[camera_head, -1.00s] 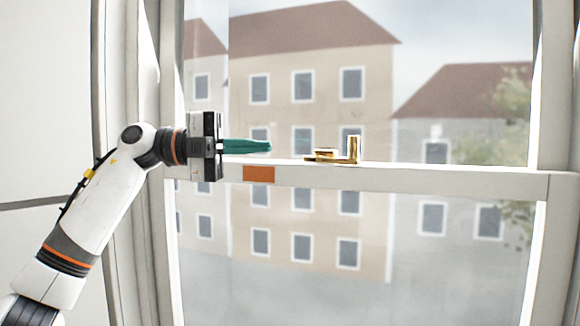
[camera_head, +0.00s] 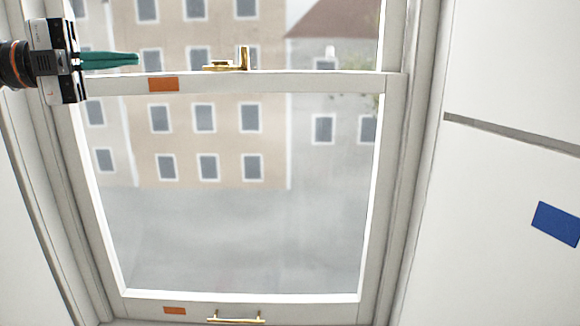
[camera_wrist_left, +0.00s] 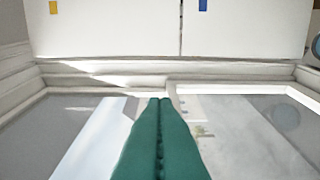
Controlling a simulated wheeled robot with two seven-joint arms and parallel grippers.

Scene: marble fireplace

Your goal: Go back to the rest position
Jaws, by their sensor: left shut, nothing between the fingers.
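My left gripper (camera_head: 137,59) is at the upper left of the head view, in front of the window. Its green fingers are shut together and empty, pointing right along the upper edge of the window's meeting rail. The closed fingers also show in the left wrist view (camera_wrist_left: 159,101), with no object between them. A gap separates the fingertips from the brass window latch (camera_head: 225,66), which lies to their right on the rail. My right gripper is in neither view.
The white window sash (camera_head: 285,82) has orange patches (camera_head: 163,84) and a brass handle (camera_head: 236,318) on its bottom rail. White wall panels flank it; the right one carries a blue patch (camera_head: 557,224). The space before the lower pane looks clear.

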